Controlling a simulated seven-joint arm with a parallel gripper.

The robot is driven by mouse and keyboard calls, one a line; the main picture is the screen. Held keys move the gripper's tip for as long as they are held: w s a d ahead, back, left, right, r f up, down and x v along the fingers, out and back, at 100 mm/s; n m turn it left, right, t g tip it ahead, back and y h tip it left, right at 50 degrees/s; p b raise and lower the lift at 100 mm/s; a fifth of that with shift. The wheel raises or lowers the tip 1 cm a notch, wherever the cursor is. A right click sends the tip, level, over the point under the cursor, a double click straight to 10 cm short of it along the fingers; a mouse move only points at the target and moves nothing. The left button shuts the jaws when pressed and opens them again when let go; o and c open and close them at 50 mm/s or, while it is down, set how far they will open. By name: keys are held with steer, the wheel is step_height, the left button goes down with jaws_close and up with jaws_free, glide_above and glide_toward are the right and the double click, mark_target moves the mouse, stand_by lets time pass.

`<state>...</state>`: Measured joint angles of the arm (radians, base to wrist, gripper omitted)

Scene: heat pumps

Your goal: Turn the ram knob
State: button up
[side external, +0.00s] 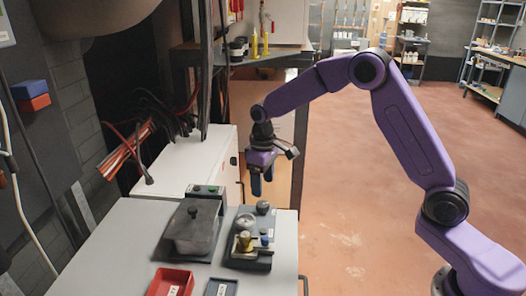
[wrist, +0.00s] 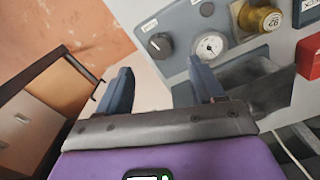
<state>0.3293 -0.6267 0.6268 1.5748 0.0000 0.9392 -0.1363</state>
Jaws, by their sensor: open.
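A dark round knob (wrist: 158,45) with a white pointer mark sits on a grey panel in the wrist view, with a small label above it too blurred to read. It seems to be the ram knob, and a dark knob (side external: 263,207) shows near the counter's far right edge in the side view. A white-faced gauge (wrist: 210,45) and a brass cylinder (wrist: 262,18) are to its right. My gripper (side external: 261,188) points down above the knob, apart from it. In the wrist view my gripper (wrist: 158,68) has its two blue fingers wide apart with nothing between them.
A dark lidded box (side external: 190,228) stands left of the knob. A red tray (side external: 172,282) and a dark tray (side external: 221,287) lie at the front. Open floor (side external: 345,200) lies right of the counter.

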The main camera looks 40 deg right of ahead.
step_height(320, 180, up, 10)
stand_by(0.4)
steer(key=shift+r, duration=0.1)
steer(key=s+a+n, duration=0.2)
steer(key=s+n, duration=0.3)
steer(key=s, duration=2.2)
steer(key=s+d+f+n, duration=0.1)
steer(key=s+d, duration=0.1)
steer(key=s, duration=0.3)
steer(key=s+d+f+n, duration=0.1)
steer(key=s+d+f, duration=0.1)
steer(key=s, duration=0.3)
steer(key=shift+d+f+n, duration=0.3)
steer(key=shift+d, duration=0.1)
